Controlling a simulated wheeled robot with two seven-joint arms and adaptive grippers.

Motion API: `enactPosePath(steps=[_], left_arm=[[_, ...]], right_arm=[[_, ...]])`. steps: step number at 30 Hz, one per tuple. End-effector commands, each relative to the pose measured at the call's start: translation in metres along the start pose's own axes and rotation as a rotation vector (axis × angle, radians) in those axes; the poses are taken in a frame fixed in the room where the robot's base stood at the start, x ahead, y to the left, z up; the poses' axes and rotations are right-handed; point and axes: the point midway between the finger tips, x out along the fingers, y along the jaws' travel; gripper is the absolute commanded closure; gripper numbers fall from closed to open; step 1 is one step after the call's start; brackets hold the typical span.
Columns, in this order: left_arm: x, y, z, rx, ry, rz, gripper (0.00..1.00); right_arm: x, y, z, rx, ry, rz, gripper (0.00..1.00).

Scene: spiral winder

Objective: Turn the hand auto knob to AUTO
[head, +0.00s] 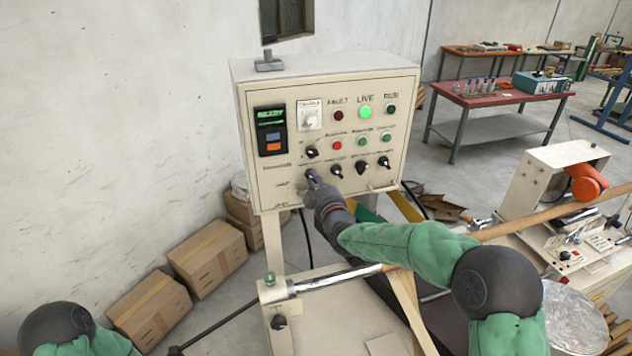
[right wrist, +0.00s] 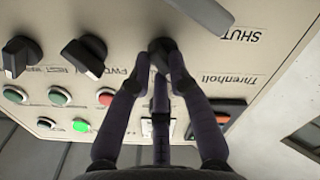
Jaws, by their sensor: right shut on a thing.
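The cream control panel (head: 330,120) stands ahead, with a bottom row of black knobs. My right gripper (head: 312,179) is at the left end of that row. In the right wrist view, which shows the panel upside down, my right gripper (right wrist: 161,83) is shut on a black knob (right wrist: 160,47), with fingertips on both sides of it. The fingers hide much of the knob, so I cannot read its setting. No HAND or AUTO lettering is legible. My left gripper is out of view.
Other black knobs (head: 361,166) sit to the right in the same row. Above are a red button (head: 337,146), green buttons and a lit green lamp (head: 365,112). A grey bar (right wrist: 203,14) lies close to the held knob. Cardboard boxes (head: 207,257) stand on the floor left.

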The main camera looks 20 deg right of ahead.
Motion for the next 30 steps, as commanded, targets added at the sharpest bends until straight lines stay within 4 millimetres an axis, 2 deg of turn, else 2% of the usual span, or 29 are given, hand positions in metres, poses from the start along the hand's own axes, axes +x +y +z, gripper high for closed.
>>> enactPosePath(steps=[5, 11, 21, 30], left_arm=[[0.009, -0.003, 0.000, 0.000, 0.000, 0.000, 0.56], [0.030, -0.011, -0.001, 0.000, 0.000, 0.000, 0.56], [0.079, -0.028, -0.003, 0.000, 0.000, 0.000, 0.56], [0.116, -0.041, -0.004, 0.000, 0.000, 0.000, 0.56]], right_arm=[[0.000, -0.001, 0.002, 0.036, 0.001, 0.000, 1.00], [0.000, -0.002, 0.004, 0.143, 0.002, 0.002, 1.00], [0.000, -0.003, 0.006, 0.447, 0.004, 0.002, 1.00], [0.000, -0.004, 0.007, 0.733, 0.002, 0.000, 1.00]])
